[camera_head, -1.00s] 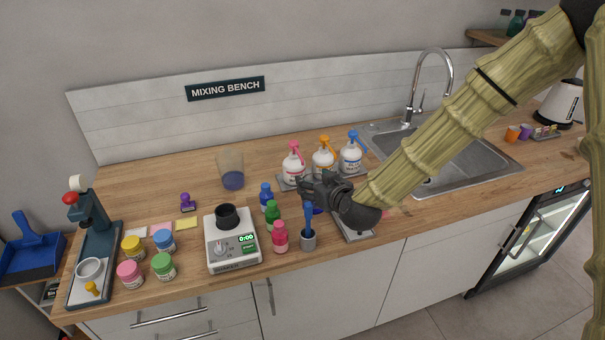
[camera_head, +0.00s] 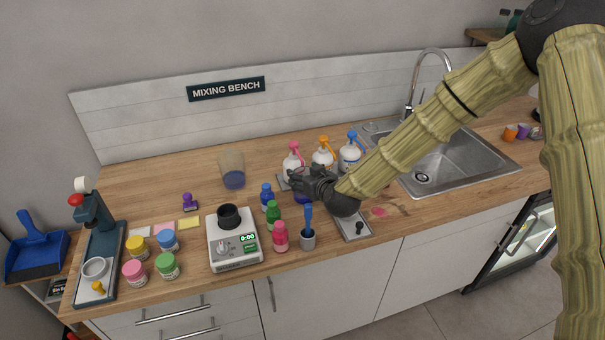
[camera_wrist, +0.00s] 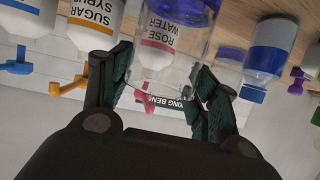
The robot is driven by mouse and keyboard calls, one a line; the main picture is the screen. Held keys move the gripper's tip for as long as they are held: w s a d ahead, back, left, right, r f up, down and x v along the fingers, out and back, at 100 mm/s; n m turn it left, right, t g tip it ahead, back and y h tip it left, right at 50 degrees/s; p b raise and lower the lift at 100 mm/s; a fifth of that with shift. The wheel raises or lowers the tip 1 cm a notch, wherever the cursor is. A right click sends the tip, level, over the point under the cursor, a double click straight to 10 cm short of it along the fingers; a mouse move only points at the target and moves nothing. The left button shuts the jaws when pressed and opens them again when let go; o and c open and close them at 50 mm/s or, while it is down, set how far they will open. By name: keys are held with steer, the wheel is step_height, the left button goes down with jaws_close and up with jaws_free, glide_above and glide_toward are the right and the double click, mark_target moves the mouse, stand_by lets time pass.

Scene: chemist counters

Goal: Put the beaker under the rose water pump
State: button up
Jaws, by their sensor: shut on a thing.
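My gripper (camera_head: 300,183) is shut on a clear glass beaker, which shows between the fingers in the wrist view (camera_wrist: 178,60). In the head view the gripper hides most of the beaker; a blue-violet patch shows just below the fingers. The rose water bottle (camera_head: 292,165) has a pink pump and is leftmost of three pump bottles. In the wrist view, which is upside down, its label (camera_wrist: 160,28) shows through the beaker and its pink nozzle (camera_wrist: 143,103) points towards me. The beaker is in front of this bottle; whether it is directly under the nozzle is unclear.
The sugar syrup bottle (camera_head: 323,158) and a blue-pump bottle (camera_head: 350,155) stand to the right. Small blue (camera_head: 267,194), green (camera_head: 274,215) and pink (camera_head: 280,237) bottles stand close to the left, by the scale (camera_head: 232,250). A tall tumbler (camera_head: 231,168) stands farther left.

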steer(key=shift+w+a+r, duration=0.1)
steer(key=shift+w+a, duration=0.15)
steer(key=shift+w, duration=0.35)
steer(key=shift+w+a+f+p, duration=0.1)
steer(key=shift+w+f+p, duration=0.1)
steer(key=shift+p, duration=0.1)
steer(key=shift+f+p, duration=0.3)
steer(key=shift+f, duration=0.15)
steer(key=shift+f, duration=0.15)
steer(key=o, duration=1.6)
steer(key=b+v, duration=0.3)
steer(key=v, duration=0.9)
steer(key=shift+s, duration=0.1)
